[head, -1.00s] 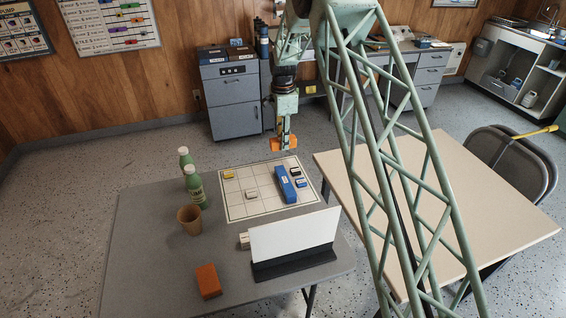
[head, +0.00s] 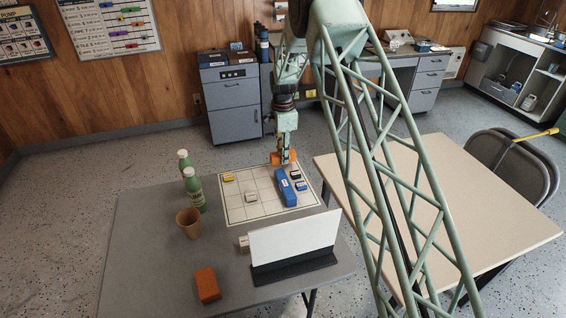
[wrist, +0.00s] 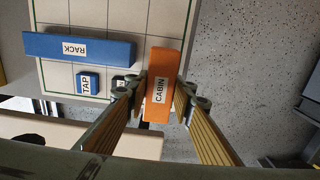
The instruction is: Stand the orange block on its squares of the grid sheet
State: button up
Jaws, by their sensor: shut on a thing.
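The orange block (wrist: 161,82), labelled CABIN, is held between the two fingers of my gripper (wrist: 158,100) in the wrist view. My gripper (head: 283,160) shows in the head view at the far edge of the grid sheet (head: 243,205), with the orange block (head: 277,159) in it. The grid sheet also shows in the wrist view (wrist: 115,15), with the block overlapping its edge there. A blue RACK block (wrist: 75,47) and a small blue TAP block (wrist: 88,84) lie on the sheet. Whether the orange block touches the sheet cannot be told.
A white board (head: 295,240) stands in front. A red-orange brick (head: 207,284) lies near the front edge.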

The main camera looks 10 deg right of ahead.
jog(key=shift+f, duration=1.75)
jog(key=shift+f+b, duration=0.1)
jog(key=shift+b, duration=0.2)
jog(key=o, duration=0.9)
notch_tip(320, 180, up, 12)
jog(key=shift+f+p, duration=0.15)
jog(key=shift+p, duration=0.85)
jog(key=shift+r, duration=0.3)
